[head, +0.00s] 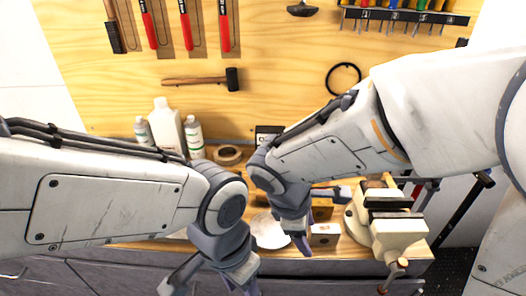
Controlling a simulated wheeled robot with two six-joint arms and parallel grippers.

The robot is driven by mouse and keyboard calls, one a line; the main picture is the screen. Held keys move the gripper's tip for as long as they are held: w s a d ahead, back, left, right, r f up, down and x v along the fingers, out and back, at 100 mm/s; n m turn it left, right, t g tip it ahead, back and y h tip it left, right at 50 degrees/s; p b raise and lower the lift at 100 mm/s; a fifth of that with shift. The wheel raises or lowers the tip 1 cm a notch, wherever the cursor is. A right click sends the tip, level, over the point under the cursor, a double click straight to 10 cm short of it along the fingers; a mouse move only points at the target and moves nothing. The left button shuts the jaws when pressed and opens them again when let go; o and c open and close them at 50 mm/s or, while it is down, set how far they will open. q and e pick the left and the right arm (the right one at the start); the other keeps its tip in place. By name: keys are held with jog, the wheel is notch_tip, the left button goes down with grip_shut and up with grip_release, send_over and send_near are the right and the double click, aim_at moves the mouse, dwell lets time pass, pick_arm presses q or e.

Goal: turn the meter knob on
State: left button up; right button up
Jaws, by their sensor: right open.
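A small dark box with a pale panel (267,134), possibly the meter, stands against the back board, mostly hidden behind my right arm. Its knob cannot be made out. My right gripper (324,222) is open and empty over the bench, in front of that box and left of the vise. My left gripper (208,286) is lower, near the front edge of the bench; its fingers look spread apart with nothing between them, and their tips are partly cut off by the picture's bottom edge.
A cream vise (398,232) stands at the bench's right end. White bottles (166,125) and a tape roll (228,154) stand at the back left. A round pale disc (270,232) and a small block (324,235) lie near my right gripper. Tools hang on the wooden board (290,60).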

jog(key=w+a+f+n+t+h, duration=0.2)
jog(key=w+n+t, duration=0.1)
jog(key=w+n, duration=0.65)
jog(key=w+a+f+n+t+h, duration=0.2)
jog(key=w+f+n+t, duration=0.3)
jog(key=w, duration=0.8)
jog(key=w+a+f+n+t+y, duration=0.1)
jog(key=w+a+n, duration=0.1)
jog(key=w+n, duration=0.1)
jog(key=w+a+f+n+t, duration=0.1)
jog(key=w+a+n+t, duration=0.1)
jog(key=n, duration=0.4)
jog(key=w+a+f+n+t+y, duration=0.1)
jog(key=w+a+n, duration=0.3)
jog(key=shift+w+f+y, duration=0.25)
jog(key=shift+f+y, duration=0.05)
jog(key=shift+f, duration=0.05)
jog(key=shift+w+a+f+n+t, duration=0.1)
jog(key=shift+w+n+t, duration=0.15)
jog(key=shift+n+t, duration=0.15)
jog(key=p+x, duration=0.1)
jog(key=x, duration=0.9)
jog(key=shift+f+p, duration=0.1)
jog(key=shift+p, duration=0.25)
grip_shut()
